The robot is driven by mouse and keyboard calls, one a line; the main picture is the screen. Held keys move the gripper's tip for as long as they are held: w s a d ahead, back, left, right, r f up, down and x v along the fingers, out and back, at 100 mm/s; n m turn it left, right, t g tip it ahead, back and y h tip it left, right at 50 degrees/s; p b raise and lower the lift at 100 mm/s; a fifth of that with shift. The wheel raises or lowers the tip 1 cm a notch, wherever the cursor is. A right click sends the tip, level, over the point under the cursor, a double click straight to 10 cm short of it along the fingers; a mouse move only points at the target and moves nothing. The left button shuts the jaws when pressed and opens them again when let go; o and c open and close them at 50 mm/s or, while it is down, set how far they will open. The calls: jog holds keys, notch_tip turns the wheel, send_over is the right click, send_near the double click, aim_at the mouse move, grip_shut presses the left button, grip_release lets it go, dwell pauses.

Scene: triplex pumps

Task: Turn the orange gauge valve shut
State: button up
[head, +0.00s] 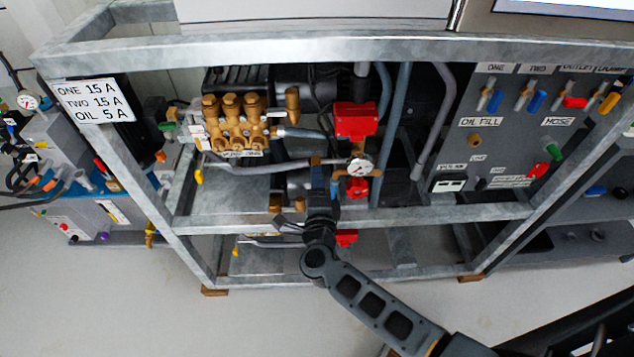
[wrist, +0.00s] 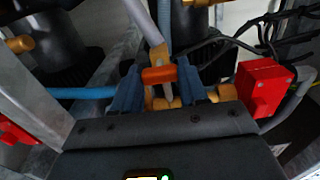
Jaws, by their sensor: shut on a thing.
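The orange gauge valve handle (wrist: 159,75) sits between the two blue fingers of my gripper (wrist: 160,82) in the wrist view. My gripper is shut on it, with one finger on each side. A grey hose meets a brass fitting just behind the handle. In the head view my gripper (head: 320,185) reaches into the frame, left of the round white gauge (head: 360,165). The valve handle is mostly hidden there by my gripper and the pipework, and its exact turn is hard to tell.
A galvanized frame (head: 350,216) surrounds the pumps, with a rail just below my gripper. A brass pump (head: 235,120) stands to the left. Red boxes (head: 355,121) are close by; one shows right of my gripper in the wrist view (wrist: 262,86). Hoses and cables crowd the space.

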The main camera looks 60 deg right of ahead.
jog(key=o, duration=1.1)
jog(key=shift+c, duration=0.2)
jog(key=v, duration=0.7)
jog(key=shift+s+a, duration=0.3)
jog(key=s+a+r+n+t+y, duration=0.1)
jog(key=s+a+r+n+y, duration=0.3)
jog(key=s+r+n, duration=0.2)
jog(key=s+a+r+n+t+y, duration=0.1)
jog(key=s+a+r+n+y, duration=0.4)
jog(key=s+n, duration=0.5)
jog(key=s+a+r+n+t+y+p, duration=0.1)
jog(key=s+a+r+n+y, duration=0.4)
jog(key=s+r+n, duration=0.3)
jog(key=r+n, duration=0.1)
jog(key=n, duration=0.3)
jog(key=shift+s+n+t, duration=0.2)
jog(key=shift+n+t, duration=0.1)
jog(key=shift+t, duration=0.1)
